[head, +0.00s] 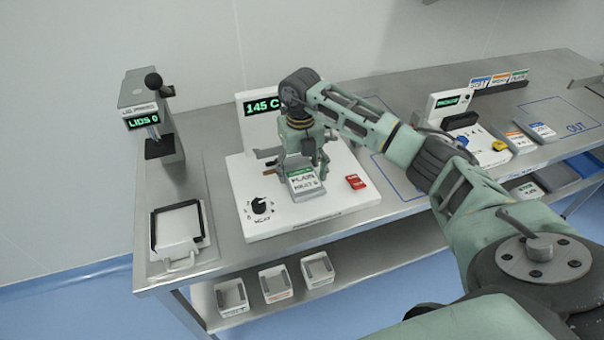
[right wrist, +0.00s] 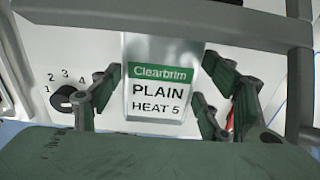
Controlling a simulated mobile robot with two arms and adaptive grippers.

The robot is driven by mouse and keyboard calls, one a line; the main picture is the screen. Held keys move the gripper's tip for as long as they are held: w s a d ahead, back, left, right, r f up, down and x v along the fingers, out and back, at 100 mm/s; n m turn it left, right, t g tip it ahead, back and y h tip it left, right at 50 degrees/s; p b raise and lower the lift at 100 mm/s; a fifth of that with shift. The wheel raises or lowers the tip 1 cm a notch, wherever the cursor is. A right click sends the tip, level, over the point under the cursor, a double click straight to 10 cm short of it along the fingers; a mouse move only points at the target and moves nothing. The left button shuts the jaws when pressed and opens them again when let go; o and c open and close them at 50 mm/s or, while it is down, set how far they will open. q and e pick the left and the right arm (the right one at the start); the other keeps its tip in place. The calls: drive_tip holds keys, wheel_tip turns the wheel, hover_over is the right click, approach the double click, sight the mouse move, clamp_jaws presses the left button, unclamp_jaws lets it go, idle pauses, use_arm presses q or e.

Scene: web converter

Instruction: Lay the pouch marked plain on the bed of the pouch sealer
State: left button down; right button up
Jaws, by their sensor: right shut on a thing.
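The pouch marked plain (head: 305,187) has a green band and hangs in my right gripper (head: 307,172), over the white pouch sealer (head: 300,218). In the right wrist view the pouch (right wrist: 158,108) reads "Clearbrim PLAIN HEAT 5", with fingers on both sides of it. The sealer has a display (head: 262,107) reading 145 C and a black heat knob (head: 260,206). My right arm and gripper hide much of the sealer's middle. I cannot tell whether the pouch touches the sealer. My left gripper is not in view.
A lid press (head: 152,125) showing LIDS 0 stands at the left, with a black-edged tray (head: 178,230) before it. A red block (head: 355,182) sits at the sealer's right. Other pouches (head: 540,131) lie at the far right. White bins (head: 275,283) stand on the lower shelf.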

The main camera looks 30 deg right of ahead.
drive_tip(key=o, duration=1.3)
drive_tip(key=shift+o, duration=0.2)
